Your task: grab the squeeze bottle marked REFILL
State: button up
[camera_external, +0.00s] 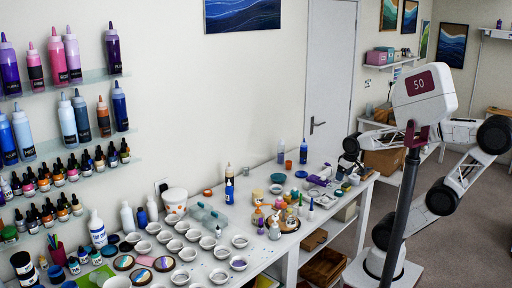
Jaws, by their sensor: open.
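No label reading REFILL can be made out at this size, so I cannot tell which bottle carries it. Squeeze bottles with pointed tips stand on the wall shelves: a purple one (9,66), a pink one (56,58), a pale blue one (68,122) and a dark blue one (120,108), among others. My gripper (345,168) is small in view over the table's far right end, open, apart from these bottles.
The white table (275,236) holds several small white cups (186,254), a white tub (175,199) and a cluster of small bottles and figures. A dark post with a white box marked 50 (424,86) stands in front of my arm. Open floor lies at right.

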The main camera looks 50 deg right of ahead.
jog(key=shift+o, duration=0.2)
jog(key=w+d+r+t+h, duration=0.1)
jog(key=w+d+r, duration=0.15)
jog(key=w, duration=0.55)
jog(key=w+d+r+m+t+h, duration=0.15)
jog(key=w+d, duration=0.25)
jog(key=w, duration=0.4)
jog(key=w+d+r+t, duration=0.1)
jog(key=w+d+t, duration=0.1)
jog(key=w+d, duration=0.35)
jog(key=n+t+y, duration=0.4)
jog(key=t+y, duration=0.1)
jog(key=t, duration=0.2)
send_over(281, 148)
jog(key=s+d, duration=0.3)
notch_tip(281, 148, down, 11)
jog(key=shift+f, duration=0.2)
jog(key=shift+s, duration=0.1)
jog(key=shift+f, duration=2.9)
jog(key=shift+f, duration=0.15)
